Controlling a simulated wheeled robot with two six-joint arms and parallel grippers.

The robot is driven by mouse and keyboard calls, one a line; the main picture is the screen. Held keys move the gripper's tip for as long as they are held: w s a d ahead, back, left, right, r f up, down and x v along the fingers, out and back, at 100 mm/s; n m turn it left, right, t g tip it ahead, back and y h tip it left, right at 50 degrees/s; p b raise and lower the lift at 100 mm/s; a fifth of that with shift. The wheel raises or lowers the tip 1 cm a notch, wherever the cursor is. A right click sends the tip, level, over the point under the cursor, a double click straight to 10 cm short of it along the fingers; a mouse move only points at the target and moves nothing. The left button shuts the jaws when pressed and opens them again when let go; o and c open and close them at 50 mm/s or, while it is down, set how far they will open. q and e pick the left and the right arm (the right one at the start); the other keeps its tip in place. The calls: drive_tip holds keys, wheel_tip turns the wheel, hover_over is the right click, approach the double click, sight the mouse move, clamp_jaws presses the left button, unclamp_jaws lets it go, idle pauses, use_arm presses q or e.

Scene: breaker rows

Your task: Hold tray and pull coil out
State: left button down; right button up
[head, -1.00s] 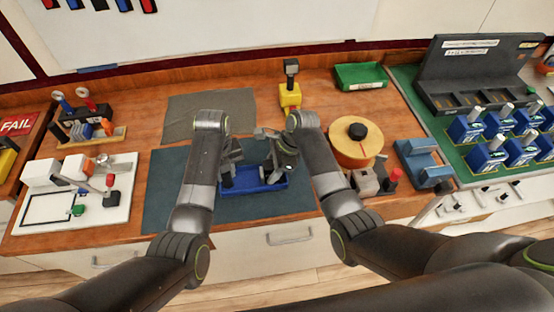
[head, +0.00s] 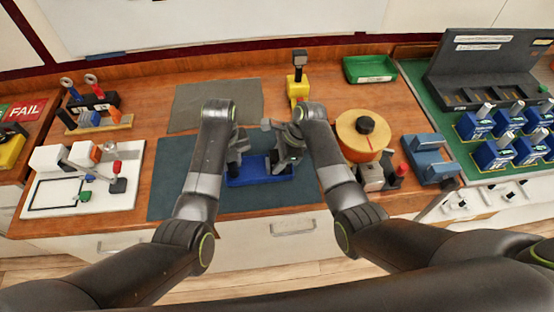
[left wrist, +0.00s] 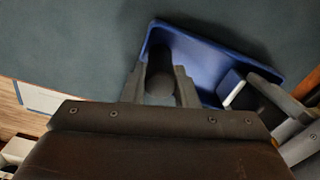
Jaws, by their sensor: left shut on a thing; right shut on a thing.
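The blue tray (head: 245,180) lies on the dark blue-green mat; it also shows in the left wrist view (left wrist: 205,60). My left gripper (head: 237,163) is at the tray's left end. In the left wrist view its fingers (left wrist: 159,88) are shut on a dark upright post (left wrist: 160,65) at that end. My right gripper (head: 286,160) is at the tray's right end, shut on a part mostly hidden by its jaws. A pale block (left wrist: 230,86) shows beside the right gripper's fingers in the left wrist view. I cannot make out the coil clearly.
An orange round drum with a black knob (head: 362,132) stands right of my right arm. A yellow stand (head: 298,88) is behind the tray. A white fixture board (head: 75,185) is at left, blue breakers (head: 490,153) at right. The grey mat (head: 180,105) is bare.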

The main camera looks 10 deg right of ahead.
sight(275, 153)
drive_tip(key=shift+r, duration=2.25)
drive_tip(key=shift+r, duration=1.85)
drive_tip(key=shift+r, duration=0.2)
use_arm(q)
drive_tip(key=c, duration=1.1)
unclamp_jaws()
